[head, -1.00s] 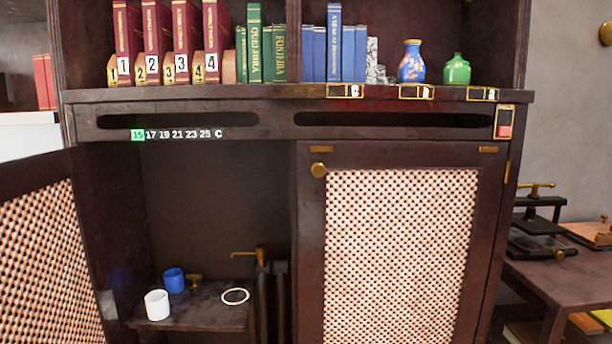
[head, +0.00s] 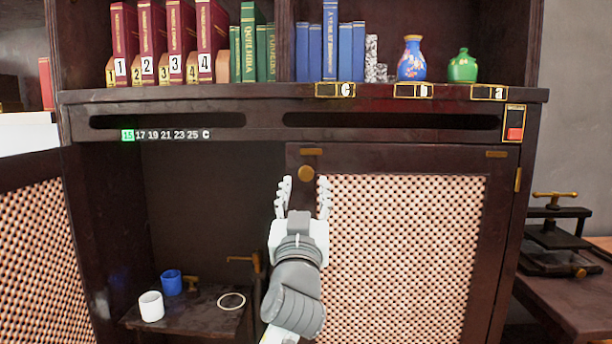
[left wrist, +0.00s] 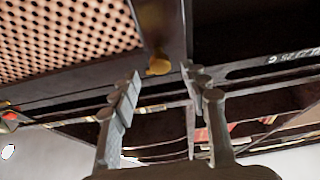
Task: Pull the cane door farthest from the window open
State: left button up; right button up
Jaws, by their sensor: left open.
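The right-hand cane door (head: 400,255) is shut, with pale woven cane in a dark frame. Its round brass knob (head: 305,173) is at the upper left corner. The left-hand cane door (head: 35,265) stands swung open. My left gripper (head: 304,184) is open in front of the shut door, fingers pointing up towards the knob. In the left wrist view, the knob (left wrist: 158,66) shows between and just beyond the spread fingertips (left wrist: 161,74), with no clear contact. The cane panel (left wrist: 70,35) fills the upper left there. My right gripper is not in view. No window is visible.
Inside the open compartment, a low shelf (head: 190,320) holds a white cup (head: 151,306), a blue cup (head: 171,282) and a white ring (head: 231,301). Books and vases stand above the ledge (head: 200,95). A side table (head: 570,300) with a press stands at right.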

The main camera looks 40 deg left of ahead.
aim_at(306, 176)
pick_arm(q)
jog(key=shift+p+x, duration=0.3)
jog(key=shift+x, duration=1.6)
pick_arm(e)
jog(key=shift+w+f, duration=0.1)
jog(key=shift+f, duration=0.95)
pick_arm(q)
grip_shut()
